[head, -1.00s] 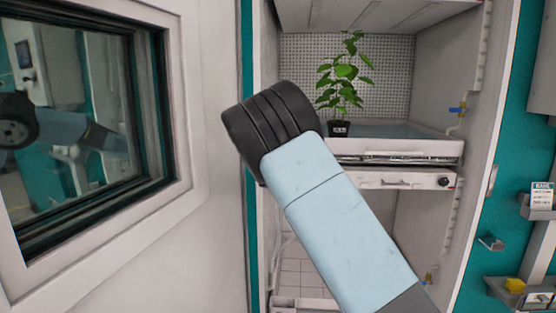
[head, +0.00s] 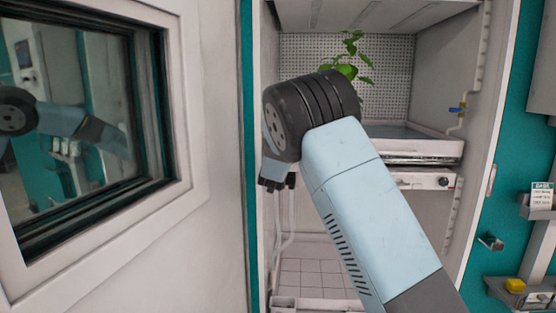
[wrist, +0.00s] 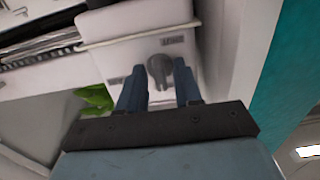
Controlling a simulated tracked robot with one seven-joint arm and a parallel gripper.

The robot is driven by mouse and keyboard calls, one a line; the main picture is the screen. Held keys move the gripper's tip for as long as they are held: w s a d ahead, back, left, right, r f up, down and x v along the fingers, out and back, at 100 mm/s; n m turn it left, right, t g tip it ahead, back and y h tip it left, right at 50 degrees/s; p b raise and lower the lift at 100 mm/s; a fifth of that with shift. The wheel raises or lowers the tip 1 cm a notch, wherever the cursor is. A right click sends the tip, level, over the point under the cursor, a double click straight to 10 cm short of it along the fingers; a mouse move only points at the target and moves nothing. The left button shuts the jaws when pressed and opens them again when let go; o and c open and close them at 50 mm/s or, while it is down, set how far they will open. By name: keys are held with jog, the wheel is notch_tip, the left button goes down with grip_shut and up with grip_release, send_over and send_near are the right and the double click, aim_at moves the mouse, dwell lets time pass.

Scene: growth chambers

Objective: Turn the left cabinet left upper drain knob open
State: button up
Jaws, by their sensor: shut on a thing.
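In the wrist view, a round grey knob (wrist: 160,70) with a raised grip bar sits on a white front panel (wrist: 120,58) with a small dark label beside it. My gripper (wrist: 159,80) has its two dark fingers on either side of the knob and is shut on it. The bar looks roughly upright in that view. In the head view my arm hides this left knob and most of my gripper. The cabinet's drawer front (head: 420,179) shows to the right of my arm, with a black knob (head: 443,181) at its right end.
The open chamber holds a green potted plant (head: 352,55), partly behind my arm, above a tray (head: 400,148). The windowed door (head: 215,220) stands open at the left. A yellow item (head: 515,285) sits on a rack at the right. Green leaves (wrist: 96,98) show near my fingers.

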jog(key=shift+f, duration=0.35)
jog(key=o, duration=0.7)
jog(key=shift+r, duration=0.15)
jog(key=s, duration=1.3)
jog(key=shift+s+a, duration=0.2)
jog(key=shift+s, duration=0.15)
